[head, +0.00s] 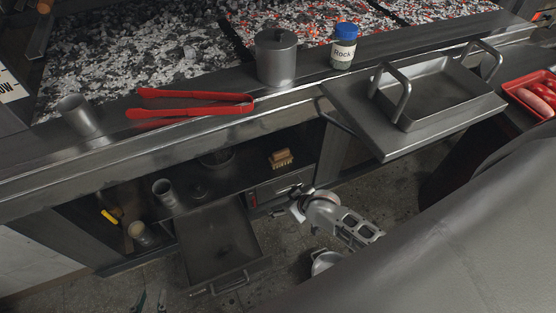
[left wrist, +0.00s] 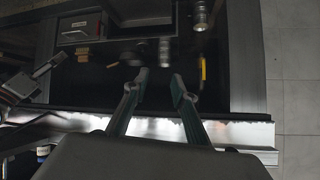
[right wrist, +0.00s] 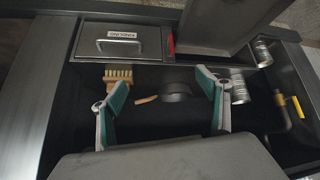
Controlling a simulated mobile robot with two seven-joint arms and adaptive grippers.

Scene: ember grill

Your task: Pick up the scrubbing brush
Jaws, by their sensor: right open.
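The scrubbing brush (head: 281,158), with a wooden back and pale bristles, lies on the dark shelf under the grill, just above the small drawer. In the right wrist view the brush (right wrist: 118,73) is just beyond the left finger's tip, outside the gap between the fingers. It shows small in the left wrist view (left wrist: 83,55).
A labelled drawer (right wrist: 120,42) is beside the brush. An open tray-like drawer (head: 215,245) juts out below the shelf. Metal cups (head: 165,192) and a yellow-handled item (head: 109,217) are at left. The counter edge (head: 150,155) overhangs the shelf; red tongs (head: 190,103) lie above.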

